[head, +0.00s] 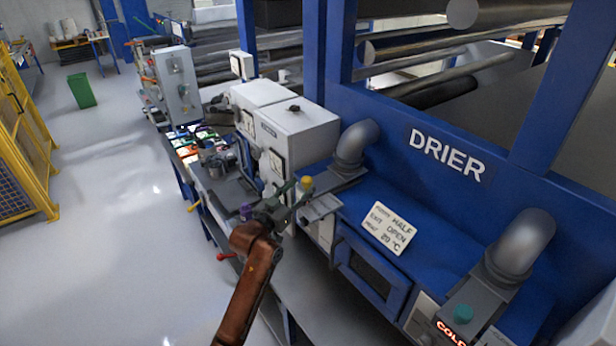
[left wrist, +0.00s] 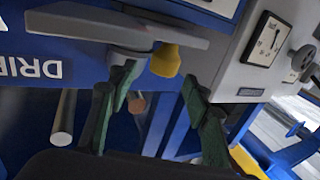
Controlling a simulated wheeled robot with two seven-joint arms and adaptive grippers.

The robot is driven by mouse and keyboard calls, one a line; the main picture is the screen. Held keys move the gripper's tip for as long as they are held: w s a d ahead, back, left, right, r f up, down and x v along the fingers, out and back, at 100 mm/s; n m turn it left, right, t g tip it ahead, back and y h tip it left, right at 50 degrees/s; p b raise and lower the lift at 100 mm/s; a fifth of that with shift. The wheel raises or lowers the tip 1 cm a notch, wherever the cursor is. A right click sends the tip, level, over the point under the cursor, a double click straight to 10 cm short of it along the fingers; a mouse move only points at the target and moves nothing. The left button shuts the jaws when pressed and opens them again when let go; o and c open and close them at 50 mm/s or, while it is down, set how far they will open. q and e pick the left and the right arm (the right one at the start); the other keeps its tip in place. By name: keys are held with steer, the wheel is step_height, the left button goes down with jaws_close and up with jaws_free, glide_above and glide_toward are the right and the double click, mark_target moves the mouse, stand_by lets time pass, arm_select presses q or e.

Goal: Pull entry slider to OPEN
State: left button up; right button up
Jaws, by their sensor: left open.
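The entry slider seems to be the grey plate with a yellow knob (head: 306,183) at the left end of the blue drier. In the left wrist view the yellow knob (left wrist: 166,60) sticks out below the grey plate (left wrist: 105,27). My left gripper (head: 290,193) is at the knob; in the left wrist view its green fingers (left wrist: 160,78) are spread, with the knob between or just beyond their tips. I cannot tell whether either finger touches it. The fingers look empty. The slider's own position marking is not readable. My right gripper is not in view.
A white card (head: 389,228) on the drier appears to read entry half, exit open, heat 20 °C. Grey pipes (head: 355,143) rise close to the gripper. White boxes with dials (head: 298,130) stand to the left.

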mark_target(304, 182)
arm_select(q)
steer(key=x, duration=0.3)
steer(key=shift+w, duration=0.45)
steer(key=shift+w+d+p, duration=0.1)
steer(key=shift+w+p, duration=0.2)
steer(key=shift+w, duration=0.05)
steer(key=shift+w+d, duration=0.2)
steer(key=shift+w, duration=0.05)
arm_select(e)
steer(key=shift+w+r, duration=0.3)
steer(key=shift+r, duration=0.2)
arm_select(q)
steer(key=c, duration=0.6)
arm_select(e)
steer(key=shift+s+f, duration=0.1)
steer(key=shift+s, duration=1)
arm_select(q)
steer(key=c, duration=0.5)
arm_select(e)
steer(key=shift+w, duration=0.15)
arm_select(q)
jaws_close()
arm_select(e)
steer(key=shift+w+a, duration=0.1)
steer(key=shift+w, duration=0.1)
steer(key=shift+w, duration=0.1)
